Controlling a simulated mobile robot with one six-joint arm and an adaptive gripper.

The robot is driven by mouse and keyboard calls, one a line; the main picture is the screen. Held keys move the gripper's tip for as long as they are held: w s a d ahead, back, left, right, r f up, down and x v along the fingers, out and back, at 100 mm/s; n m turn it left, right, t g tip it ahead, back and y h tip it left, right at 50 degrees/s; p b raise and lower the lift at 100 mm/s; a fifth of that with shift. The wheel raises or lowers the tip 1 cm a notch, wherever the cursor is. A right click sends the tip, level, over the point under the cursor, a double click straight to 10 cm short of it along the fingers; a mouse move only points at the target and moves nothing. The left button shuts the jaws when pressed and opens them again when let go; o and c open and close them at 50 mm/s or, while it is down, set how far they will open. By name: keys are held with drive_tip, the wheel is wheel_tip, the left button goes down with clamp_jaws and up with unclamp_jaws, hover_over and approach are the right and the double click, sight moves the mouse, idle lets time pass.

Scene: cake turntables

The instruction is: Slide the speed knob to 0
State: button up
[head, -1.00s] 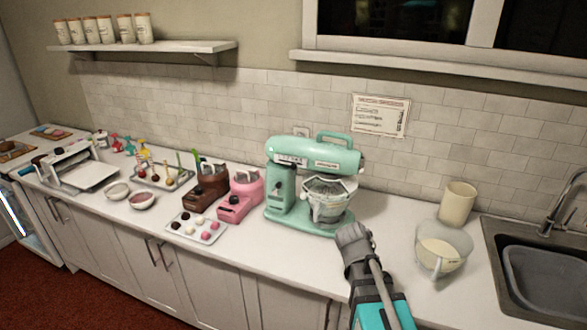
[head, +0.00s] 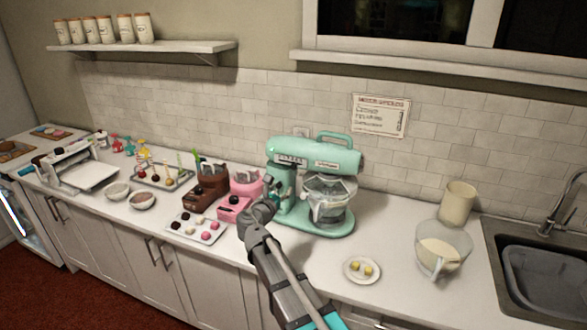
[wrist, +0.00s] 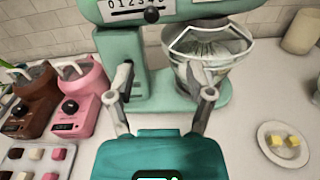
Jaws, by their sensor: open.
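The mint-green stand mixer (head: 318,153) stands on the counter against the tiled wall. Its white number strip (head: 291,160) faces me on the head's side. In the wrist view the strip (wrist: 122,6) shows digits from 0 rising rightward, cut off at the top edge. The black speed knob (wrist: 152,16) sits just under the strip, near the 4, right of the 0. My gripper (wrist: 162,96) is open and empty, its fingers spread in front of the mixer, below and apart from the knob. In the head view my gripper (head: 266,203) is at the mixer's left front; the knob is not clear there.
A pink machine (head: 246,184) and a brown one (head: 208,185) stand close left of the mixer. A tray of sweets (head: 197,228) lies in front of them. A small plate with yellow pieces (head: 362,270) and a jug (head: 442,245) are to the right.

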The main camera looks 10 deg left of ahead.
sight(293, 168)
drive_tip(key=shift+a+r+n, duration=0.2)
drive_tip(key=shift+a+n, duration=0.2)
drive_tip(key=shift+a, duration=0.15)
drive_tip(key=shift+w+d, duration=0.1)
drive_tip(key=shift+w, duration=0.05)
drive_tip(key=x, duration=1.3)
drive_tip(key=shift+w+r, duration=0.1)
drive_tip(key=shift+w, duration=0.2)
clamp_jaws()
